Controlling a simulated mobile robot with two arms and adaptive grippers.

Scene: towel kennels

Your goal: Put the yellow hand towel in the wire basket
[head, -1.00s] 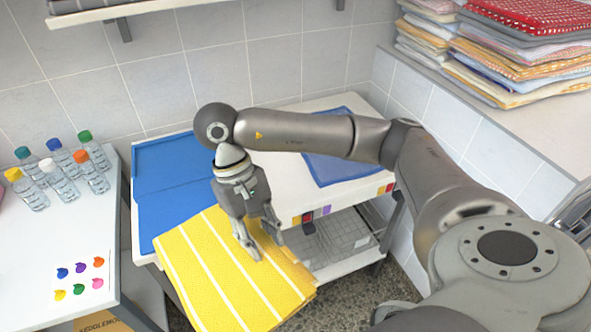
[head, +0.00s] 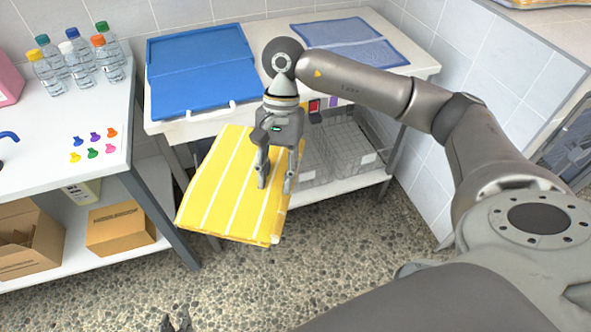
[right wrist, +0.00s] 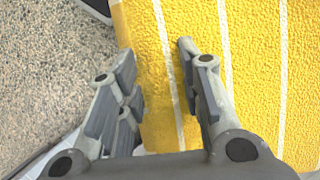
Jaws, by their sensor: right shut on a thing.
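The yellow hand towel (head: 225,190), with white stripes, is in front of the table and above the floor. My right gripper (head: 275,188) points down at its right part and is shut on it. In the right wrist view the towel (right wrist: 250,60) fills the right side, with its edge between the fingers (right wrist: 160,75). Wire baskets stand on the shelf under the table; one (head: 350,145) is right of the gripper, and another part (head: 314,165) is partly hidden by it. Only dark tips of my left gripper (head: 176,324) show at the bottom edge; their opening is unclear.
A blue towel (head: 200,70) and a blue-grey cloth (head: 350,42) lie on the white table (head: 260,30). Several bottles (head: 75,60) stand on the left table, with cardboard boxes (head: 120,228) below. The speckled floor in front is clear.

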